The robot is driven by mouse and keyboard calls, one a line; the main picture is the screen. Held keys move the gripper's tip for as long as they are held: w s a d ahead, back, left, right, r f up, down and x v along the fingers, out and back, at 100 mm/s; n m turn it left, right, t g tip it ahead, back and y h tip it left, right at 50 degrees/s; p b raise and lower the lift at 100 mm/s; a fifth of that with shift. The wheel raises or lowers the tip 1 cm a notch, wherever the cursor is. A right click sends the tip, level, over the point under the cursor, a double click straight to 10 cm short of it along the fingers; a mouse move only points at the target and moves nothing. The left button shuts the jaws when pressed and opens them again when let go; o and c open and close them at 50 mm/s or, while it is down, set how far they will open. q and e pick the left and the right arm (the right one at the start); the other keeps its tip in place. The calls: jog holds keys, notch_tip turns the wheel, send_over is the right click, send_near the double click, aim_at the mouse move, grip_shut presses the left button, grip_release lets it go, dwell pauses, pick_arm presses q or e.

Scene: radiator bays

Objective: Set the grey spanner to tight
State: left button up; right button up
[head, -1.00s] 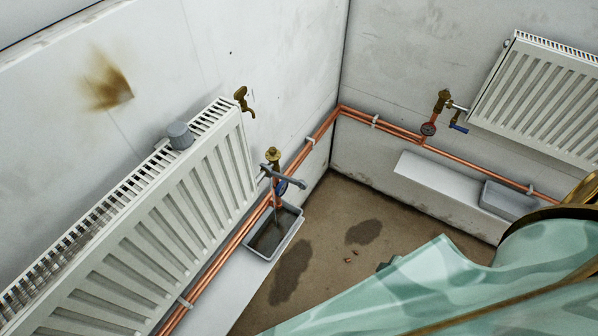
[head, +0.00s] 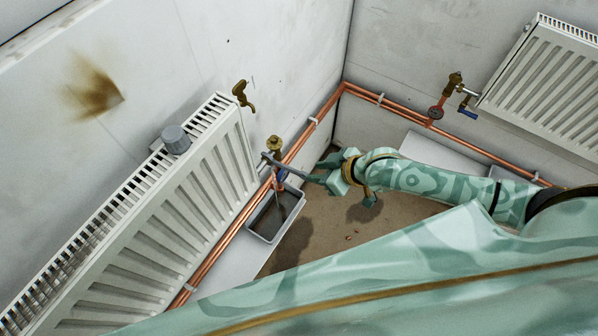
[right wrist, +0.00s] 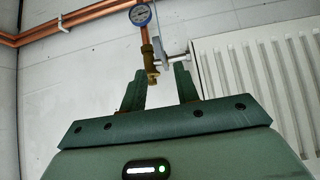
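The grey spanner (head: 284,163) sits at the brass valve (head: 274,147) beside the left radiator, its handle sloping down to the right. My right gripper (head: 318,168) is just right of the spanner's handle end. Whether it touches the handle I cannot tell. In the right wrist view my right gripper (right wrist: 160,88) has its two fingers apart, with the brass valve (right wrist: 150,68) beyond and between them. The spanner is not clear in that view. My left gripper is not in view.
A grey tray (head: 249,233) with dark liquid stands below the valve. Copper pipes (head: 216,246) run along the walls. The left radiator (head: 170,215) and right radiator (head: 550,85) are close by. A gauge (right wrist: 140,15) hangs on the pipe.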

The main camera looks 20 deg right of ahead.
aim_at(303, 173)
jog(key=b+x, duration=0.2)
jog(key=x, duration=0.5)
jog(key=shift+w+a+f, duration=0.1)
jog(key=shift+w+f, duration=0.05)
jog(key=shift+f, duration=0.1)
jog(key=shift+w+a+f, duration=0.3)
jog(key=shift+w+f, duration=0.15)
grip_shut()
